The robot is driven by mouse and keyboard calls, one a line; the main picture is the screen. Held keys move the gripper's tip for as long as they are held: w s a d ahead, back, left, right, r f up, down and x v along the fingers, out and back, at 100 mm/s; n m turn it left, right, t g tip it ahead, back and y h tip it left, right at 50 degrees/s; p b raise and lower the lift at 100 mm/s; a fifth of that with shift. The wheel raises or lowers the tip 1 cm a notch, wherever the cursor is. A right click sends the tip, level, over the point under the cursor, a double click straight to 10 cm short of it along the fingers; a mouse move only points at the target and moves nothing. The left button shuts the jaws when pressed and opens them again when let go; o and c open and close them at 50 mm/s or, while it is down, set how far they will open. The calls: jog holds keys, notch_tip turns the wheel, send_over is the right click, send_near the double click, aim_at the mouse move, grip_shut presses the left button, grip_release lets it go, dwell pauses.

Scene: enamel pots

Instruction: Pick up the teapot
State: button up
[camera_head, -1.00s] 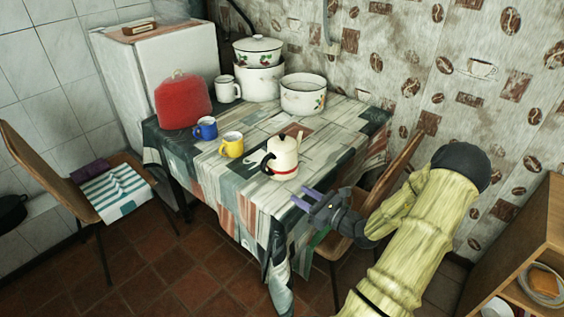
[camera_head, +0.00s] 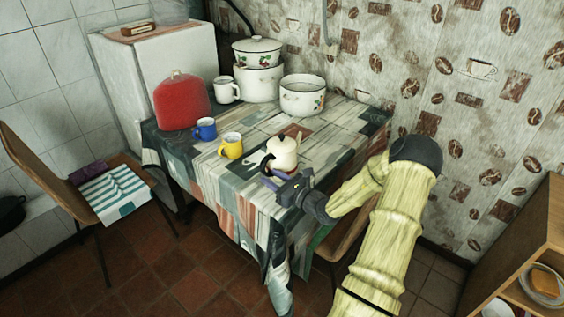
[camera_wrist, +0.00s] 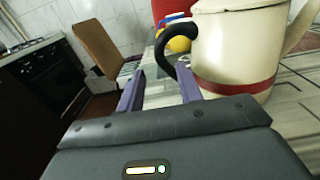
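The cream teapot (camera_head: 283,150) stands upright near the front edge of the table. It has a red band near its base and a black handle, which curves toward my gripper in the wrist view. In that view the teapot body (camera_wrist: 238,45) fills the upper right and its top is cut off. My gripper (camera_head: 272,178) is at the teapot's near side, low by its base. In the wrist view my gripper (camera_wrist: 159,70) has its two purple fingers apart, with the black handle just beyond and close to the right finger. I cannot tell whether they touch.
A yellow mug (camera_head: 231,147) and a blue mug (camera_head: 206,129) stand left of the teapot. A red cover (camera_head: 181,102), a white mug (camera_head: 226,90) and enamel pots (camera_head: 303,98) are farther back. A chair stands under my arm at the table's right side.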

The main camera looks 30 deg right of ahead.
aim_at(264, 171)
jog(key=shift+d+r+x, duration=0.1)
jog(key=shift+x, duration=1.2)
jog(key=shift+d+r+x, duration=0.1)
jog(key=shift+r+x, duration=0.05)
jog(key=shift+x, duration=1.2)
grip_shut()
